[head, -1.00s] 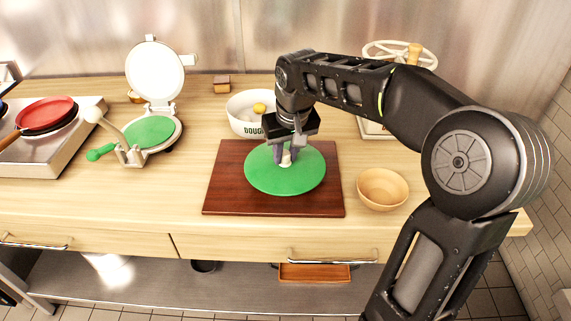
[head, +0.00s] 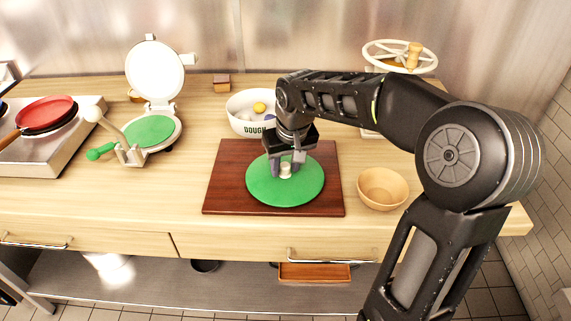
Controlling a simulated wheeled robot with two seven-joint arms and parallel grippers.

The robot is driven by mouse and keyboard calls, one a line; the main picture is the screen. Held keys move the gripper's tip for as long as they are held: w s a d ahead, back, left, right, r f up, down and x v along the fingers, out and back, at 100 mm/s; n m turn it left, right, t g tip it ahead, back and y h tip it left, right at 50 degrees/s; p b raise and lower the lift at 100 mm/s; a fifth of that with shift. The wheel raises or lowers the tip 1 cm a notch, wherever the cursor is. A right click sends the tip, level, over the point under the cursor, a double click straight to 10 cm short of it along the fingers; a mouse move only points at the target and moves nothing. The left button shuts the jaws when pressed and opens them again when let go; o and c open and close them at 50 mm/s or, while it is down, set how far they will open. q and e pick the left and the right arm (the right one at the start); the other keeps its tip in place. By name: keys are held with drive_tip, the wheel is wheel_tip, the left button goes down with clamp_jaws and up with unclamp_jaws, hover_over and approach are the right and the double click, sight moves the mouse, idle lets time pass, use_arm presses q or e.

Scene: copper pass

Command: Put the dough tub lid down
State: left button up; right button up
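The dough tub lid, a green disc (head: 285,192) with a pale knob (head: 285,171), lies flat over the dark red-brown board and appears to rest on it. My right gripper (head: 287,164) is right above the lid, pointing down. Its fingers are spread on either side of the knob, with a gap visible between them and the knob. The white dough tub (head: 243,124) stands uncovered behind the board, with a yellow piece (head: 259,107) inside. My arm hides part of the tub. My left gripper is not in view.
The board (head: 228,190) lies mid-counter. A wooden bowl (head: 382,190) stands to its right. A white press (head: 150,130) with a green plate is at left, near a burner with a red pan (head: 47,112). A wheeled device (head: 400,55) stands behind my arm.

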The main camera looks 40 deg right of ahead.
sight(290, 185)
drive_tip(key=shift+o, duration=0.7)
drive_tip(key=shift+r, duration=0.2)
drive_tip(key=v, duration=1.2)
drive_tip(key=shift+w, duration=0.1)
